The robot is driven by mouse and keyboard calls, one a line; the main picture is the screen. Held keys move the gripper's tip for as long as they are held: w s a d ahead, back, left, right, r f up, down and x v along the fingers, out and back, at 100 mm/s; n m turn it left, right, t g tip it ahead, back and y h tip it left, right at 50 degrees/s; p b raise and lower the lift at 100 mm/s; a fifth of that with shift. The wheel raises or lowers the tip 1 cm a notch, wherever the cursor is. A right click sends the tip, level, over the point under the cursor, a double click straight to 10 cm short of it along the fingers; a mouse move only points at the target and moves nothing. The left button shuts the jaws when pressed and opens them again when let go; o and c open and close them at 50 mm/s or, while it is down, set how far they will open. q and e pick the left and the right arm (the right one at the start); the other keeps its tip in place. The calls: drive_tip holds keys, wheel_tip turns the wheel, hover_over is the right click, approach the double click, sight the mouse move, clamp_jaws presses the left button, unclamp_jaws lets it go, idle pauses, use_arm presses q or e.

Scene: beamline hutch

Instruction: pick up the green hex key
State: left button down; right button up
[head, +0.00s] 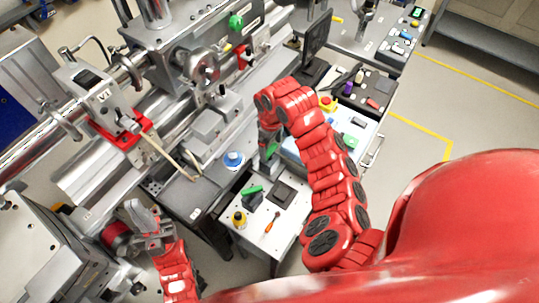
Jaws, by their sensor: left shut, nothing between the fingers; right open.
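A small green piece (271,150) shows right at the fingers of my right gripper (266,152), on the left side of the light-topped cart. It may be the green hex key, but it is too small and too covered to be sure. My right gripper points down there and is open; I cannot tell whether it touches the piece. Another green item (251,190) lies by a dark block on the white table. My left gripper (144,212) is shut and empty at the lower left, in front of the lathe, well away from both.
The white table (255,238) also holds an orange screwdriver (271,222), a yellow-and-black item (239,219) and a dark square pad (283,194). A blue round item (233,160) stands on the lathe's dark ledge. The lathe (200,70) fills the upper left. Open floor lies right.

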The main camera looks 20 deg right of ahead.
sight(270, 156)
drive_tip(key=shift+s+f, duration=0.1)
drive_tip(key=shift+f, duration=0.45)
drive_tip(key=shift+f+p, duration=0.15)
drive_tip(key=shift+p, duration=0.15)
drive_tip(key=f+p, duration=0.1)
drive_tip(key=f, duration=0.1)
drive_tip(key=f+p, duration=0.1)
drive_tip(key=shift+w+a+f, duration=0.15)
drive_tip(key=shift+w+f, duration=0.05)
drive_tip(key=shift+f, duration=0.75)
drive_tip(key=shift+c, duration=0.2)
clamp_jaws()
drive_tip(key=shift+r, duration=0.2)
